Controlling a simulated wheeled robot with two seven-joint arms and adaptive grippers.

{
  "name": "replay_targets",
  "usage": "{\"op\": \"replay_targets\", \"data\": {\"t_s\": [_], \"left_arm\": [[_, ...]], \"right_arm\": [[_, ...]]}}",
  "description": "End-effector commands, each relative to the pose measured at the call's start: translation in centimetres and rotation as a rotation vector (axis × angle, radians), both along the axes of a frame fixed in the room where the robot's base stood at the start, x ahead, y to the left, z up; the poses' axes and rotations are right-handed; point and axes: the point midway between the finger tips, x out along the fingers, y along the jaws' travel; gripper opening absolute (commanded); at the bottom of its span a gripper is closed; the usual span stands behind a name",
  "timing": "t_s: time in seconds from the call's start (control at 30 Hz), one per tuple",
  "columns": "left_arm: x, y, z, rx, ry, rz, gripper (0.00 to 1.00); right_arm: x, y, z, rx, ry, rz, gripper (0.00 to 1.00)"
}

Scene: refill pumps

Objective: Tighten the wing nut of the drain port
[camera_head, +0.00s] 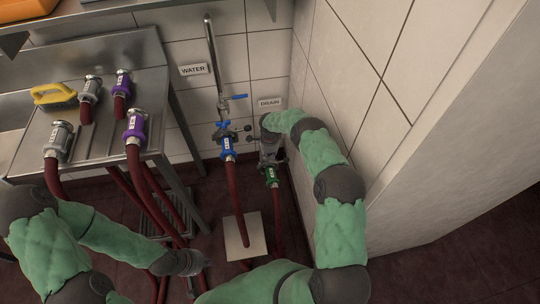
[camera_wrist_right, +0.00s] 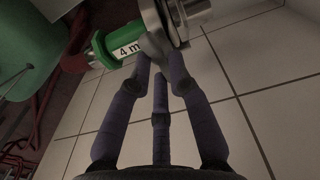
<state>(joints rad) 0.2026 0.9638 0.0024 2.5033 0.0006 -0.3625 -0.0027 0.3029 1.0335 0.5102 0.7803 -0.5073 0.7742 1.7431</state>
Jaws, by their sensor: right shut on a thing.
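The drain port is on the tiled wall under the DRAIN sign (camera_head: 270,102). A green coupling (camera_head: 272,176) on a dark red hose hangs at it. In the right wrist view the green coupling (camera_wrist_right: 117,46), labelled "4 m", sits against a round metal clamp (camera_wrist_right: 165,20). My right gripper (camera_wrist_right: 160,66) is shut on the grey wing nut (camera_wrist_right: 152,44), which shows between its dark fingertips. In the head view my right wrist hides much of the port. My left gripper (camera_head: 196,263) hangs low over the floor, apart from the port; its fingers are too unclear to judge.
A blue coupling (camera_head: 227,147) with a hose hangs under the WATER sign (camera_head: 194,69), left of the drain. A metal bench (camera_head: 75,130) at the left holds several hose couplings and a yellow brush (camera_head: 54,96). The tiled side wall (camera_head: 350,110) is close to my right arm.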

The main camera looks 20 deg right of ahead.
Motion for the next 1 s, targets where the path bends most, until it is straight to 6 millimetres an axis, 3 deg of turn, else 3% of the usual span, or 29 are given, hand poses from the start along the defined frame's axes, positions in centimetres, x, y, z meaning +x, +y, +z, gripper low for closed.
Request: {"op": "replay_targets", "data": {"t_s": [0.2, 0.23, 0.3, 0.73, 1.0], "left_arm": [[0.0, 0.0, 0.0, 0.0, 0.0, 0.0, 0.0], [0.0, 0.0, 0.0, 0.0, 0.0, 0.0, 0.0], [0.0, 0.0, 0.0, 0.0, 0.0, 0.0, 0.0], [0.0, 0.0, 0.0, 0.0, 0.0, 0.0, 0.0], [0.0, 0.0, 0.0, 0.0, 0.0, 0.0, 0.0]], "right_arm": [[0.0, -0.1, 0.0, 0.0, -0.001, 0.0, 0.0], [0.0, -0.1, 0.0, 0.0, -0.001, 0.0, 0.25], [0.0, -0.1, 0.0, 0.0, -0.001, 0.001, 0.44], [0.1, -0.1, 0.6, -0.001, -0.002, 0.001, 0.44], [0.1, 0.0, 4.9, -0.001, -0.004, 0.001, 0.44]]}}
